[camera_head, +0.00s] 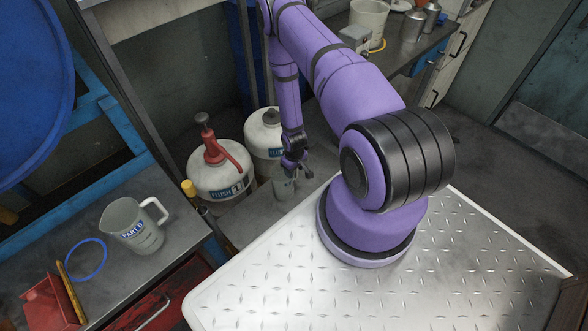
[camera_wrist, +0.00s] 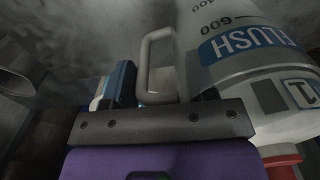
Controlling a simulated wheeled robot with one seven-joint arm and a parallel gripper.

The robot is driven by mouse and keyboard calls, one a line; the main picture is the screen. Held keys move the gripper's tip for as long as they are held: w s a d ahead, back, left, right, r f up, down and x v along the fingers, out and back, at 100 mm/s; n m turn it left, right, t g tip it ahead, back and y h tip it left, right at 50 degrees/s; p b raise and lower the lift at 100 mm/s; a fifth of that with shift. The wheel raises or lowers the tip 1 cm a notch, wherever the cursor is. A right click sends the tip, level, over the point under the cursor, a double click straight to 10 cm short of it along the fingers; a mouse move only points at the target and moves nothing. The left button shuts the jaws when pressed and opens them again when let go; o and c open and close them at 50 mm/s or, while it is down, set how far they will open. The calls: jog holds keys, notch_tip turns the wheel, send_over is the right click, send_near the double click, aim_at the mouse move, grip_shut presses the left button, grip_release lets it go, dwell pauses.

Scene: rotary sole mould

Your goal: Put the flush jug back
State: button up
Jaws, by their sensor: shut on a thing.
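The flush jug is a grey translucent jug with a blue FLUSH label (camera_wrist: 255,42) and a 600 mark. It shows upside down in the wrist view. Its loop handle (camera_wrist: 152,60) lies between my finger parts. In the head view my gripper (camera_head: 294,167) is shut on the jug, and the small grey jug (camera_head: 283,189) hangs just below it, partly hidden. It is right of the white FLUSH 1 can (camera_head: 218,180) with its red pump. Whether the jug touches anything beneath cannot be told.
A second white can (camera_head: 262,132) stands behind the first. On the left bench are a PART B jug (camera_head: 134,228), a blue ring (camera_head: 86,260) and a red bin (camera_head: 48,303). A back bench holds a white bucket (camera_head: 368,17) and metal cans.

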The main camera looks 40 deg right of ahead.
jog(key=o, duration=1.2)
notch_tip(320, 180, up, 12)
jog(key=shift+r, duration=0.15)
